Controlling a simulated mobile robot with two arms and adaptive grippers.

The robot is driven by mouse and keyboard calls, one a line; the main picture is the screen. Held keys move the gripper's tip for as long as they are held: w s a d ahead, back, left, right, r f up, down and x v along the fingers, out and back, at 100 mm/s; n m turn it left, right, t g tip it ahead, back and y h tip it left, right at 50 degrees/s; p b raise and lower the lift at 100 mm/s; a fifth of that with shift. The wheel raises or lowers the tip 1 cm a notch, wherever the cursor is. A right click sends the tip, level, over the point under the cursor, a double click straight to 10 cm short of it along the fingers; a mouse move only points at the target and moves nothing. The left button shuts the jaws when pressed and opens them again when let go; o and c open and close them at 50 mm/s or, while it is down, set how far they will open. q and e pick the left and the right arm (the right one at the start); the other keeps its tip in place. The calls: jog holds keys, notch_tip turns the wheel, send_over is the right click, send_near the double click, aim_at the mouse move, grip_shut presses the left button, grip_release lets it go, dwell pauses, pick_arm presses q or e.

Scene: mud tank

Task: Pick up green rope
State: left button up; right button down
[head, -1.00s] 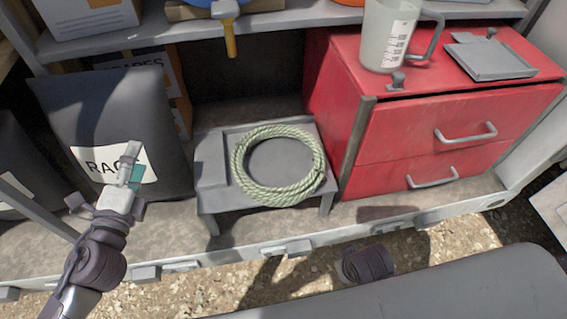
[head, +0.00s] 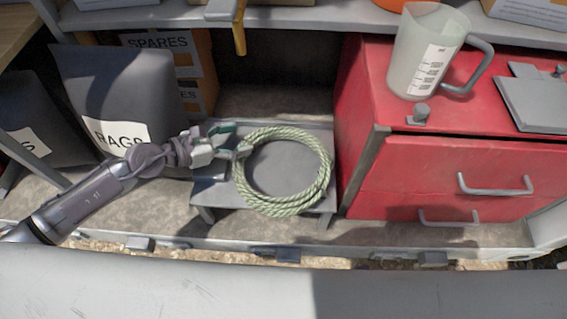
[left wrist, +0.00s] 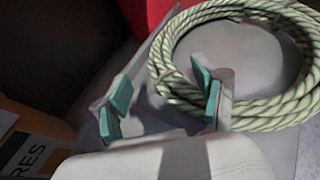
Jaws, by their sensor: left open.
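The green rope (head: 322,180) lies in a round coil on a low grey stand (head: 212,192) in the head view. In the left wrist view the rope coil (left wrist: 290,112) fills the upper right. My left gripper (head: 232,142) is open at the left edge of the coil, with teal pads on its fingers. In the left wrist view my left gripper (left wrist: 160,108) has one finger beside the coil, overlapping its left edge, and the other finger out over the stand. No rope is clearly between the fingers. My right gripper is not seen.
A red drawer cabinet (head: 430,185) stands right of the stand, with a measuring jug (head: 415,55) and a grey tray (head: 535,103) on top. A dark rags bag (head: 120,85) and spares boxes (head: 190,62) are behind my left arm. A shelf (head: 310,17) runs above.

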aim_at(259, 135)
pick_arm(q)
jog(key=x, duration=0.6)
jog(key=shift+s, duration=0.1)
jog(key=shift+r, duration=0.15)
grip_shut()
